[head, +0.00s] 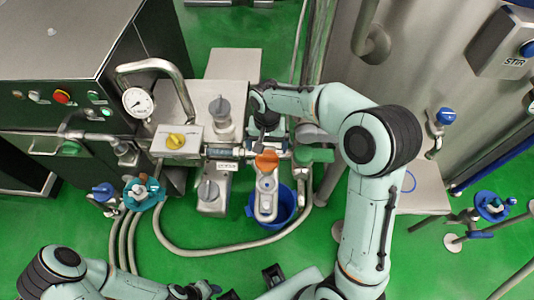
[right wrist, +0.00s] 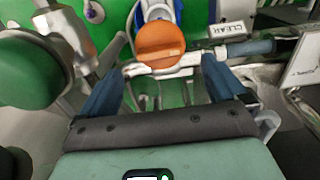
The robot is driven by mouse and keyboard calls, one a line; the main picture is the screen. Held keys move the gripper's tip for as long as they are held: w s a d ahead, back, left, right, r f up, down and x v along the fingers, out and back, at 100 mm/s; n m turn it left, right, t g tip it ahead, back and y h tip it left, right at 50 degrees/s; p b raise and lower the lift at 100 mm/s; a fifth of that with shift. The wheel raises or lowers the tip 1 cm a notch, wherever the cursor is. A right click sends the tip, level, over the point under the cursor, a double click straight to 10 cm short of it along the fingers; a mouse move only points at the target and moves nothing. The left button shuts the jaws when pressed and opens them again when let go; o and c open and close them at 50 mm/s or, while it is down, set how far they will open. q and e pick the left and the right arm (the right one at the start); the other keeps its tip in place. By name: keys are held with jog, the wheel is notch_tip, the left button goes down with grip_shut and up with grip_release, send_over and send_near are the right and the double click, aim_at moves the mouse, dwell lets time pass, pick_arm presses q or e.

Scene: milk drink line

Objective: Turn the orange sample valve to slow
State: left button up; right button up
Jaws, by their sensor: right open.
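The orange sample valve (head: 266,161) is a round orange knob with a raised bar, on a pale fitting above a blue bucket (head: 284,208). In the right wrist view the orange knob (right wrist: 160,42) is at top centre, its bar lying roughly across the picture. My right gripper (head: 266,138) is just behind the knob in the head view. In the right wrist view its two blue-grey fingers (right wrist: 160,75) are apart, with the knob beyond and between the tips and nothing gripped. My left gripper (head: 204,290) is low at the bottom edge, its jaws unclear. I cannot read any setting mark at the knob.
A yellow knob (head: 176,141) on a box and a pressure gauge (head: 138,102) stand left of the valve. A green handle (head: 314,155) is close on the right. A hose (head: 225,252) loops over the green floor. A steel tank (head: 430,70) stands at right.

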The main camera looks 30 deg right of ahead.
aim_at(267, 156)
notch_tip(267, 156, down, 6)
jog(key=shift+r, duration=0.1)
jog(key=c, duration=1.1)
